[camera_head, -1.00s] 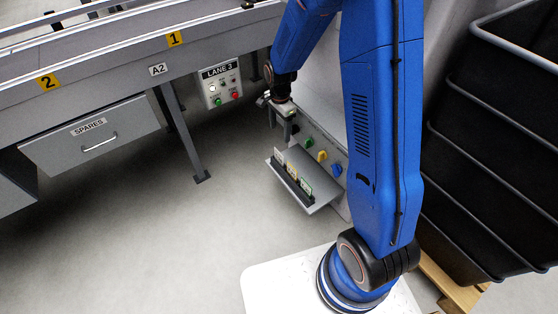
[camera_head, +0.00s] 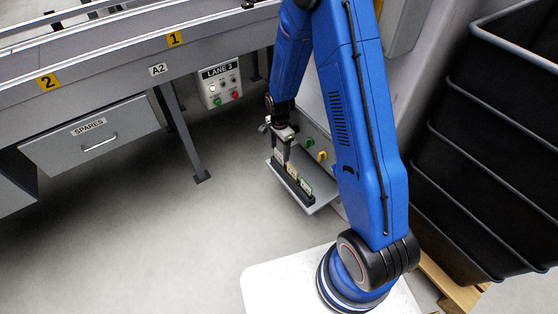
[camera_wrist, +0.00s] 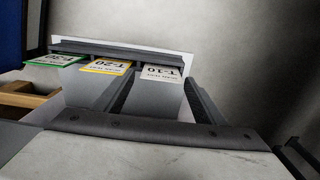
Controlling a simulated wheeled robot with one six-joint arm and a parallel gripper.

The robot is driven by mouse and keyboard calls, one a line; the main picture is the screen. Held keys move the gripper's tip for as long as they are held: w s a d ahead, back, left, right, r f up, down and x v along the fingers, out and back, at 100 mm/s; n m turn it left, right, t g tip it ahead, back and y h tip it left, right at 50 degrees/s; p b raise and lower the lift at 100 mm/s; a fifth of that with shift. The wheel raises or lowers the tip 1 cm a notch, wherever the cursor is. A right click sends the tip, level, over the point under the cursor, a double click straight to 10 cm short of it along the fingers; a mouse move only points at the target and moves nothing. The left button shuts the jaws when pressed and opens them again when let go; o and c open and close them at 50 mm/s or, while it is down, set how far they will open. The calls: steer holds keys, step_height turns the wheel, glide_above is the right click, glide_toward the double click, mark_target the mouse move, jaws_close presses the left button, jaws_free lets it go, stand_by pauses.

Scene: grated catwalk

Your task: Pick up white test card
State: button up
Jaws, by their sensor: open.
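The white test card (camera_wrist: 162,73), marked T-10, stands in a dark slotted holder (camera_head: 293,183) beside a yellow-edged card (camera_wrist: 108,67) and a green-edged card (camera_wrist: 55,60). In the wrist view the white card is at the right end of the row. My gripper (camera_wrist: 158,84) is open, and its two dark fingers show on either side of the white card. I cannot tell how far the fingertips are from it. In the head view my gripper (camera_head: 280,150) is over the far left end of the holder and partly covers the white card (camera_head: 279,157).
A LANE 3 control box (camera_head: 221,84) and a table leg (camera_head: 185,135) stand to the left. Black bins (camera_head: 490,150) are at right. The floor at left is clear.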

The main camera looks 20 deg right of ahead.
mark_target(279, 156)
steer(key=shift+w+a+f, duration=0.1)
steer(key=shift+f, duration=1.2)
steer(key=shift+a+f, duration=0.1)
steer(key=shift+f, duration=1.15)
steer(key=c, duration=0.8)
